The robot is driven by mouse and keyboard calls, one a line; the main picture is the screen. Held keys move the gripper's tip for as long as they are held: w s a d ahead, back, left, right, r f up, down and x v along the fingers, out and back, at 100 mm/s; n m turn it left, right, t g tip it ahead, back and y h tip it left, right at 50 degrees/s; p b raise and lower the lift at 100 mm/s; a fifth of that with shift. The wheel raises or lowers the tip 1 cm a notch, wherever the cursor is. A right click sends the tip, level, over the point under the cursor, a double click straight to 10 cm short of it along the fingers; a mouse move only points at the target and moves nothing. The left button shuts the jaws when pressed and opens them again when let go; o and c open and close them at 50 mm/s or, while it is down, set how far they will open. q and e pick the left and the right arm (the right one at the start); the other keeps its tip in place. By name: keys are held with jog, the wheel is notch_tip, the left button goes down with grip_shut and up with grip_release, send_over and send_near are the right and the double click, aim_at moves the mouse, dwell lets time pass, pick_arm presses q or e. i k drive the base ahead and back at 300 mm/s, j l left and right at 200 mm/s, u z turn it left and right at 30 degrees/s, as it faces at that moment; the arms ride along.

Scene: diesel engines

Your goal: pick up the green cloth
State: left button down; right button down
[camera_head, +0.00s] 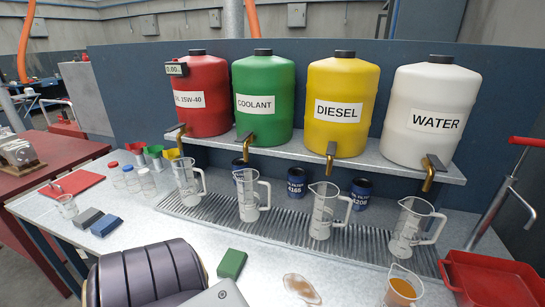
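The green cloth (231,263) appears as a small folded, block-like green piece. It lies flat on the grey metal tabletop (270,270) near the front middle, left of an amber puddle (301,288). A pale grey rounded part, probably my own, shows just below and left of it at the bottom edge. Neither of my grippers can be made out in the head view, and nothing is seen touching the top of the cloth.
Several clear measuring jugs (323,211) stand on a ribbed drain tray behind the cloth. A beaker of amber liquid (402,287) and a red tray (490,280) are at right. A blue folded piece (106,225) lies at left. Coloured tanks (264,98) stand on a shelf behind.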

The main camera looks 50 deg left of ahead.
aim_at(233, 263)
jog(key=u, duration=2.15)
